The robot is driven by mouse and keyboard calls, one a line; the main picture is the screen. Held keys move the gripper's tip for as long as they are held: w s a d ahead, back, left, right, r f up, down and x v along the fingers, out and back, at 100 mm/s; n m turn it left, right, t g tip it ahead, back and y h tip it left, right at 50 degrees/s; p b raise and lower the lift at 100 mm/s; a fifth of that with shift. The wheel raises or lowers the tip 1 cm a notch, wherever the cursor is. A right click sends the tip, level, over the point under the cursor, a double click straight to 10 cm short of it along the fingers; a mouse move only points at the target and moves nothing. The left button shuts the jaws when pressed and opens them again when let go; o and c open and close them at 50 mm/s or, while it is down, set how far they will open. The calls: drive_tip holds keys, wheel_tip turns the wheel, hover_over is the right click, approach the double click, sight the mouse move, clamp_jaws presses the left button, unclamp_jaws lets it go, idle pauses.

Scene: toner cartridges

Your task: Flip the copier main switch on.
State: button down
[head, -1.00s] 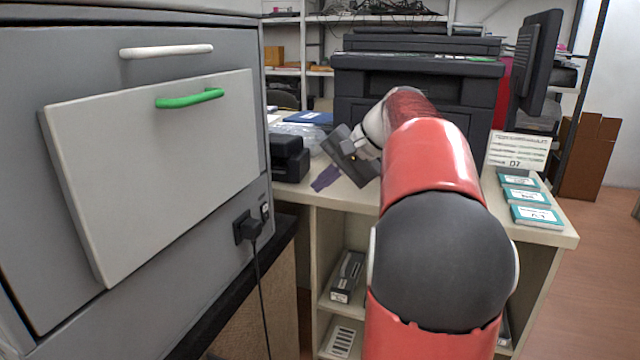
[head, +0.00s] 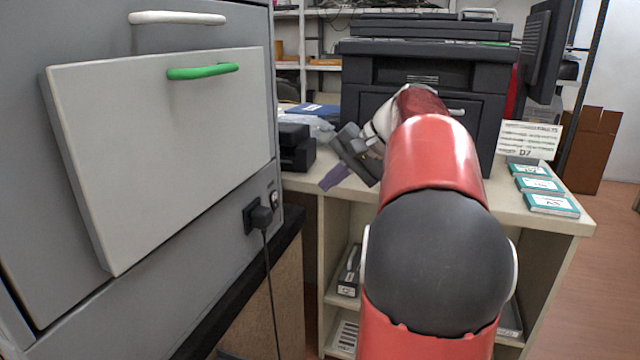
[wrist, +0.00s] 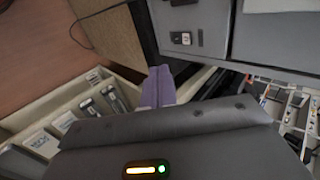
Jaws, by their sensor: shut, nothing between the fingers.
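The copier (head: 215,270) is the large grey machine filling the left of the head view. Its small dark main switch (head: 274,199) sits on the lower face, just above and right of a black power plug. In the wrist view a small dark switch with a light mark (wrist: 181,38) shows on the grey panel at the top. I cannot tell its on or off position. My gripper (head: 332,179) has purple fingers, shut and empty, to the right of the switch and apart from it. The fingertips (wrist: 160,72) point toward the panel in the wrist view, below the switch.
A pale panel (head: 160,150) with a green handle stands out from the copier's front. The black plug (head: 262,217) has a hanging cord. A shelf desk (head: 470,205) behind my gripper bears a black printer (head: 425,70), a small black device (head: 296,147) and teal-edged boxes (head: 540,185).

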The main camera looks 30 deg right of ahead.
sight(275, 201)
drive_tip(key=w+a+r+x, duration=0.1)
drive_tip(key=x, duration=1)
drive_tip(key=shift+w+r, duration=0.25)
drive_tip(key=shift+r, duration=0.15)
drive_tip(key=shift+a, duration=0.15)
drive_tip(key=shift+w+a+f, duration=0.1)
drive_tip(key=shift+w+a, duration=0.05)
